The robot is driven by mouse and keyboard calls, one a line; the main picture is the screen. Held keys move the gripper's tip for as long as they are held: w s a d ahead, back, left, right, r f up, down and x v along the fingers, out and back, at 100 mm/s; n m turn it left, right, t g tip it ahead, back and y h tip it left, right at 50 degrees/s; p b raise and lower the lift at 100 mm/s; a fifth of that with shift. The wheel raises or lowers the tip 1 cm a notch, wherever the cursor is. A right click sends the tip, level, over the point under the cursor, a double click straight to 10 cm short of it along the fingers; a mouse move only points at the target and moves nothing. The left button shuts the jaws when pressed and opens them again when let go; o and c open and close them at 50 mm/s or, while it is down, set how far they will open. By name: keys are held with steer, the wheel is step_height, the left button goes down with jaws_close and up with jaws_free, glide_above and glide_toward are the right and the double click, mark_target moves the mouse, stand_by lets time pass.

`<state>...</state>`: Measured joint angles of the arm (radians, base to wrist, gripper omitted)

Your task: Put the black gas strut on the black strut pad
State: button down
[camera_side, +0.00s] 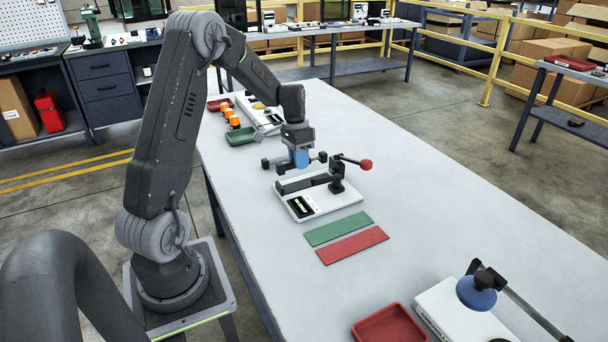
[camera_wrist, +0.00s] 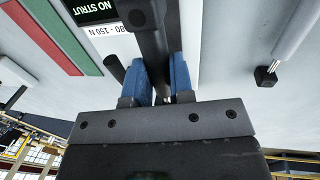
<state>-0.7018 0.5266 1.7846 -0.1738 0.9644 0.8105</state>
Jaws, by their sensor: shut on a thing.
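My gripper (camera_side: 299,160), with blue fingers, is above the far side of a white tester (camera_side: 325,204). It is shut on the black gas strut (camera_side: 268,162), which sticks out on both sides of the fingers. In the wrist view the dark strut (camera_wrist: 152,45) runs between the blue fingers (camera_wrist: 157,85). The tester carries a long black bar (camera_side: 300,184), a black post with a red-knobbed lever (camera_side: 366,164) and a display (camera_side: 300,207) that reads "NO STRUT". I cannot make out for certain which surface is the black strut pad.
A green mat (camera_side: 338,228) and a red mat (camera_side: 352,246) lie beside the tester. A red tray (camera_side: 390,324) and a white device with a blue ball (camera_side: 476,292) stand at the near end. A green tray (camera_side: 243,137) and orange pieces are behind. The table's right side is clear.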

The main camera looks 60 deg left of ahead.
mark_target(304, 183)
steer(key=shift+w+d+f, duration=0.35)
steer(key=shift+w+f, duration=0.05)
steer(key=shift+w, duration=0.2)
steer(key=shift+f, duration=2)
steer(key=shift+f, duration=0.1)
steer(key=c, duration=1)
jaws_free()
